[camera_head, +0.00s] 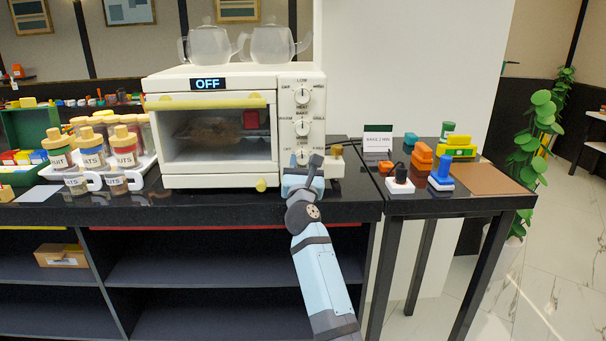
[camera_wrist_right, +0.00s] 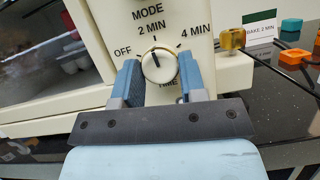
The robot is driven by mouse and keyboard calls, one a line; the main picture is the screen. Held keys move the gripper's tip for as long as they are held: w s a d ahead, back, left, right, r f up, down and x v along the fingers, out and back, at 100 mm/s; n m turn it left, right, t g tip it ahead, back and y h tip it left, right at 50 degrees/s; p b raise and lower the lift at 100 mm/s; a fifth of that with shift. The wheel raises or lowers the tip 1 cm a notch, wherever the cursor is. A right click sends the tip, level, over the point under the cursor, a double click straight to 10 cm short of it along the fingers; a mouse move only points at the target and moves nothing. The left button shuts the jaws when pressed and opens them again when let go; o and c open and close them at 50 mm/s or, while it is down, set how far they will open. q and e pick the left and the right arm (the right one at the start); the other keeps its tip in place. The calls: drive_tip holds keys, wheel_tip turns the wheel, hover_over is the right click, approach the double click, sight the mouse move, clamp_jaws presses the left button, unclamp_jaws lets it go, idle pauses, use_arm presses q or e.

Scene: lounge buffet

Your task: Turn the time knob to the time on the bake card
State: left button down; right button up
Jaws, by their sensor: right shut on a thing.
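The toaster oven (camera_head: 220,128) stands on the black counter, and its display (camera_head: 208,84) reads OFF. The time knob (camera_wrist_right: 159,66) is the lowest one on its panel, with OFF, 2 MIN and 4 MIN around it. Its dark pointer line points up and slightly left, close to the 2 MIN mark. My right gripper (camera_wrist_right: 160,80) is shut on the knob, one blue finger on each side; it also shows in the head view (camera_head: 303,172), covering part of the knob. The bake card (camera_wrist_right: 259,28) reads BAKE 2 MIN and also stands on the side table (camera_head: 378,139). My left gripper is not in view.
A brass-coloured block (camera_head: 337,150) sticks out just right of the knob. Small blocks and a white plug-like piece (camera_head: 400,186) lie on the side table. Labelled jars (camera_head: 92,150) stand left of the oven. Glass teapots (camera_head: 272,45) sit on top.

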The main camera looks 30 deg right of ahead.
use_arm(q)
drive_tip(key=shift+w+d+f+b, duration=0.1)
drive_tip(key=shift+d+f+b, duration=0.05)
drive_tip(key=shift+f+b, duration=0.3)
use_arm(e)
drive_tip(key=shift+m+h, duration=0.3)
drive_tip(key=shift+m, duration=0.5)
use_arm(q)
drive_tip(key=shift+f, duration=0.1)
use_arm(e)
drive_tip(key=o, duration=0.9)
drive_tip(key=shift+a, duration=0.1)
